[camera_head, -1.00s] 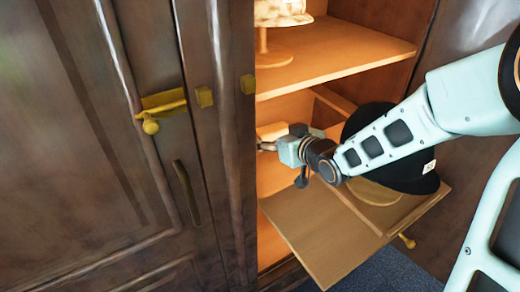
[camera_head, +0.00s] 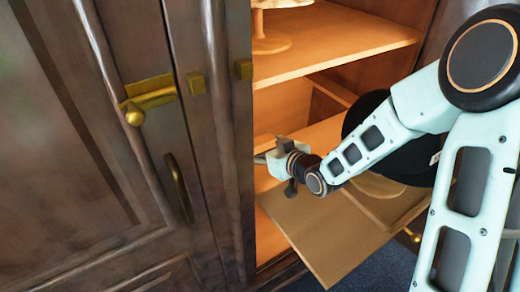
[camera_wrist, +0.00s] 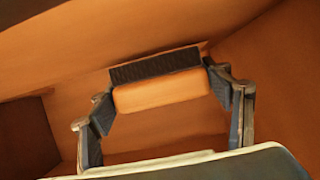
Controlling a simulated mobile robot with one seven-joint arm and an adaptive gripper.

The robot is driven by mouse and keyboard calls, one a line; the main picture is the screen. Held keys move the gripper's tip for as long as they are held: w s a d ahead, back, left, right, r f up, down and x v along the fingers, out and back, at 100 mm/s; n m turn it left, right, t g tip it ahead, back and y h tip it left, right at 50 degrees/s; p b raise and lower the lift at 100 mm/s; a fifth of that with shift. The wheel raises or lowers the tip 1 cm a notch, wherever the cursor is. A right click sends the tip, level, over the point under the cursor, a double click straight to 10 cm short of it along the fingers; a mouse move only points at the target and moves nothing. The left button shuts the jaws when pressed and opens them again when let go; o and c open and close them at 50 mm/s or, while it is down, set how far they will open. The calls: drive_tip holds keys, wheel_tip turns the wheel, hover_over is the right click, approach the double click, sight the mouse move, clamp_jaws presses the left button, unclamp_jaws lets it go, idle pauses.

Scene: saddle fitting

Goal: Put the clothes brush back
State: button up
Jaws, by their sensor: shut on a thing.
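The clothes brush (camera_wrist: 160,92), with an orange-tan wooden back and a strip of dark bristles, sits between the two fingers of my gripper (camera_wrist: 163,87) in the wrist view. The fingers are shut on its two ends. In the head view my gripper (camera_head: 264,159) is inside the open cabinet, below the upper shelf, close to the edge of the dark door. The brush cannot be made out there; the door edge seems to hide it.
An upper shelf (camera_head: 345,45) holds a stand with a pale item. A pulled-out wooden board (camera_head: 325,240) lies below my arm. A dark round hat (camera_head: 370,110) is partly behind my arm. The dark door (camera_head: 90,200) with brass latch (camera_head: 150,98) fills the left.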

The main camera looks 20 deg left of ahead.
drive_tip(key=shift+f, duration=0.25)
drive_tip(key=shift+f, duration=0.1)
drive_tip(key=shift+f, duration=0.15)
drive_tip(key=o, duration=1.3)
drive_tip(key=shift+r, duration=0.2)
drive_tip(key=shift+d+r, duration=0.15)
drive_tip(key=shift+r, duration=0.05)
drive_tip(key=p+v, duration=0.3)
drive_tip(key=v, duration=0.7)
drive_tip(key=shift+s+r, duration=0.15)
drive_tip(key=shift+s, duration=0.1)
drive_tip(key=shift+s+d+p, duration=0.4)
drive_tip(key=shift+d+p, duration=0.15)
drive_tip(key=shift+p, duration=0.6)
